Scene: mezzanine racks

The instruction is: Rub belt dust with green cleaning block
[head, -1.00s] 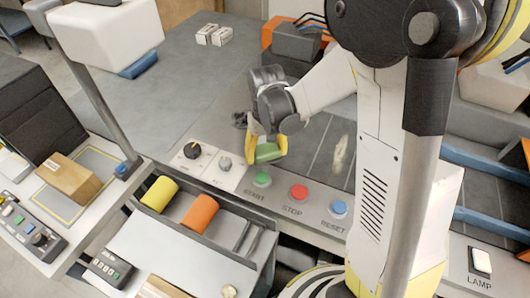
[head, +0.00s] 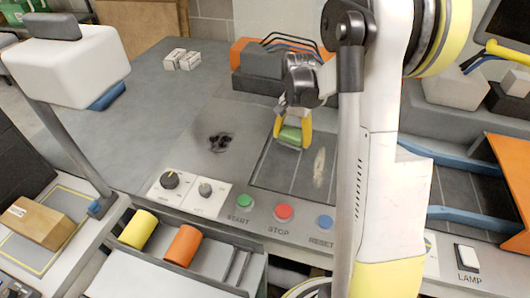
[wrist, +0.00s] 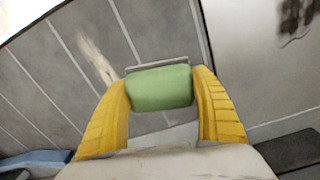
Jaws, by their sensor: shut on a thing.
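My gripper (head: 292,136) is shut on the green cleaning block (head: 290,134), which sits between its yellow fingers in the wrist view (wrist: 160,88). The block is over the left part of the dark slatted belt (head: 275,172); I cannot tell whether it touches. A pale streak of belt dust (head: 319,166) lies on the belt, a little right of the block and apart from it. In the wrist view the dust (wrist: 97,62) shows beyond the block, to its upper left.
A dark smudge (head: 220,141) marks the grey surface left of the belt. START (head: 244,200), STOP (head: 283,211) and RESET (head: 325,222) buttons line the front edge. A tray (head: 213,262) holds a yellow roll (head: 138,229) and an orange roll (head: 183,245). Small white boxes (head: 182,59) stand at the back.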

